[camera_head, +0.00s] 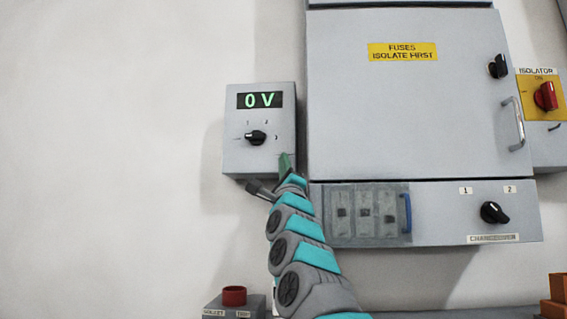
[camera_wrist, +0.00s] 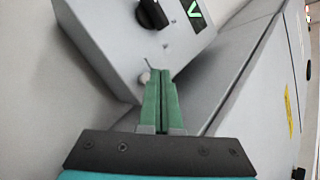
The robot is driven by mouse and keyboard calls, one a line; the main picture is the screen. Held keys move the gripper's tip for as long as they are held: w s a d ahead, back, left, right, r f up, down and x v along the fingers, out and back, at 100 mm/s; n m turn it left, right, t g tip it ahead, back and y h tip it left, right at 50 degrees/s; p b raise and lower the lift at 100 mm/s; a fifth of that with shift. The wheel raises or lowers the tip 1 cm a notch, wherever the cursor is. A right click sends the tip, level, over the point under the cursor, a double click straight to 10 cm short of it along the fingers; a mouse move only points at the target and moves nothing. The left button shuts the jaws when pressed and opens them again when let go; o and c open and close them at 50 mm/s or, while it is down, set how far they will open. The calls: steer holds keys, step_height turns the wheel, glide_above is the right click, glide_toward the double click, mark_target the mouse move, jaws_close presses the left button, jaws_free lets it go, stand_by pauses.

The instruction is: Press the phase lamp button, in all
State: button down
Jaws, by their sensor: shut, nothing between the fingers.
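The grey meter box (camera_head: 235,155) hangs on the wall, with a lit green "0 V" display (camera_head: 260,100) and a black selector knob (camera_head: 256,138). My gripper (camera_head: 286,158) is shut and empty, its green fingers at the box's lower right corner. In the wrist view the shut fingertips (camera_wrist: 160,73) are just beside a small pale round button (camera_wrist: 145,77) on the box face (camera_wrist: 115,50). I cannot tell whether they touch it. In the head view my gripper hides that spot. The black knob (camera_wrist: 152,14) is above in the wrist view.
A large grey fuse cabinet (camera_head: 400,110) stands close to the right of the box. Below it are a panel with a changeover knob (camera_head: 494,212) and a clear-covered fuse section (camera_head: 365,214). A red isolator switch (camera_head: 546,96) is far right. The left wall is bare.

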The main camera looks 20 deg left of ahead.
steer(key=shift+w, duration=0.15)
steer(key=shift+w+a, duration=0.1)
steer(key=shift+w, duration=0.15)
steer(key=shift+w+a+p, duration=0.1)
steer(key=shift+w+p, duration=0.25)
steer(key=shift+w, duration=0.05)
stand_by(0.6)
steer(key=shift+s, duration=0.15)
steer(key=shift+s+d+b, duration=0.25)
steer(key=shift+s+b, duration=0.35)
steer(key=shift+s, duration=0.05)
stand_by(0.3)
steer(key=shift+s+d+b, duration=0.2)
steer(key=shift+s+b, duration=0.25)
steer(key=shift+s, duration=0.35)
steer(key=shift+s+d+b, duration=0.15)
steer(key=shift+s+b, duration=0.25)
steer(key=shift+s, duration=0.45)
steer(key=shift+s+d+b, duration=0.2)
steer(key=shift+s+b, duration=0.25)
steer(key=shift+s, duration=0.35)
